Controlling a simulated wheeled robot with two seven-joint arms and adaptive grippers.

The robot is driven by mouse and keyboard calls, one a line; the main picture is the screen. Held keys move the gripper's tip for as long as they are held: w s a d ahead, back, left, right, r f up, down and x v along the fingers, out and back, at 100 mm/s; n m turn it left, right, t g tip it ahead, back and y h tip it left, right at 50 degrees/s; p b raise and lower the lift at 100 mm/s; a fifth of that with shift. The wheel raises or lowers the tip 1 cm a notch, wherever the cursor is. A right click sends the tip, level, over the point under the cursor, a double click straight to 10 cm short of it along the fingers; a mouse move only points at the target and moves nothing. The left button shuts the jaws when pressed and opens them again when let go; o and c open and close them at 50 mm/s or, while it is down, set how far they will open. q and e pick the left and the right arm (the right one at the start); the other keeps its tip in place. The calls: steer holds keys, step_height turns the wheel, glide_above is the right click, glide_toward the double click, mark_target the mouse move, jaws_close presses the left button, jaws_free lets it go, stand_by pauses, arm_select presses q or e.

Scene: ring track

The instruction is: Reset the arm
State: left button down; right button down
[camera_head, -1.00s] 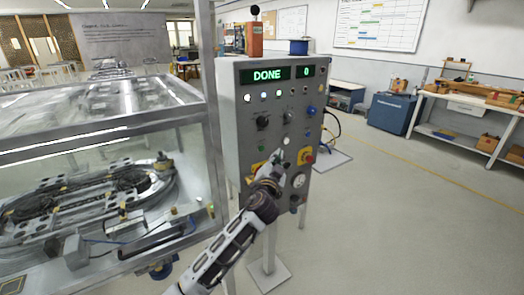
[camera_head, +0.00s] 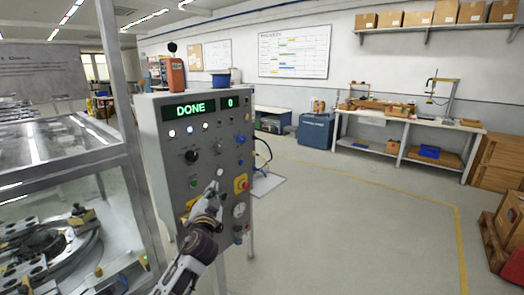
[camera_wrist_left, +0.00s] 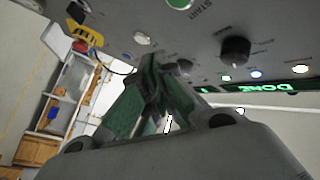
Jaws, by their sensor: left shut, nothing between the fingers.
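My left arm comes in from the bottom of the head view. Its gripper (camera_head: 212,190) is shut and empty, in front of the lower part of the grey control panel (camera_head: 165,150). In the left wrist view the gripper fingers (camera_wrist_left: 160,95) point toward the panel face; I cannot tell whether they touch it. The panel's green display (camera_head: 190,110) reads DONE and 0. A black knob (camera_head: 191,156), a green button (camera_head: 193,182) and a red knob on a yellow plate (camera_head: 241,183) show on the panel. My right gripper is not in view.
A glass-walled enclosure (camera_head: 60,160) with a track inside stands left of the panel. A blue cabinet (camera_head: 315,131) and a workbench (camera_head: 400,122) stand at the back. Wooden crates (camera_head: 505,235) are at the right edge. The floor (camera_head: 350,220) right of the panel is open.

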arm_select(q)
steer(key=w+a+f+m+g+h, duration=0.1)
steer(key=w+f+g+h, duration=0.1)
steer(key=f, duration=1.1)
steer(key=w+a+f+g+h, duration=0.1)
steer(key=w+f+g, duration=0.15)
steer(key=f, duration=0.95)
steer(key=s+a+f+n+g+y, duration=0.15)
steer(key=s+a+f, duration=0.35)
steer(key=f, duration=0.9)
steer(key=s+a+f+n+g+h, duration=0.1)
steer(key=s+a+f+g, duration=0.15)
steer(key=s+f, duration=0.75)
steer(key=s+a+f+n+g+y, duration=0.1)
steer(key=s+a+f+g, duration=0.15)
steer(key=s+f, duration=1)
steer(key=s+a+f+n+g, duration=0.2)
steer(key=s+f+g, duration=0.1)
steer(key=s+f, duration=0.9)
steer(key=s+f+g, duration=0.1)
steer(key=s+f, duration=0.1)
steer(key=s, duration=0.7)
steer(key=s+d+f+g, duration=0.1)
steer(key=s+f+g, duration=0.1)
steer(key=s, duration=0.7)
steer(key=s+f+g, duration=0.1)
steer(key=s+f, duration=0.3)
steer(key=s, duration=0.5)
steer(key=shift+s+d, duration=0.25)
steer(key=shift+s, duration=0.05)
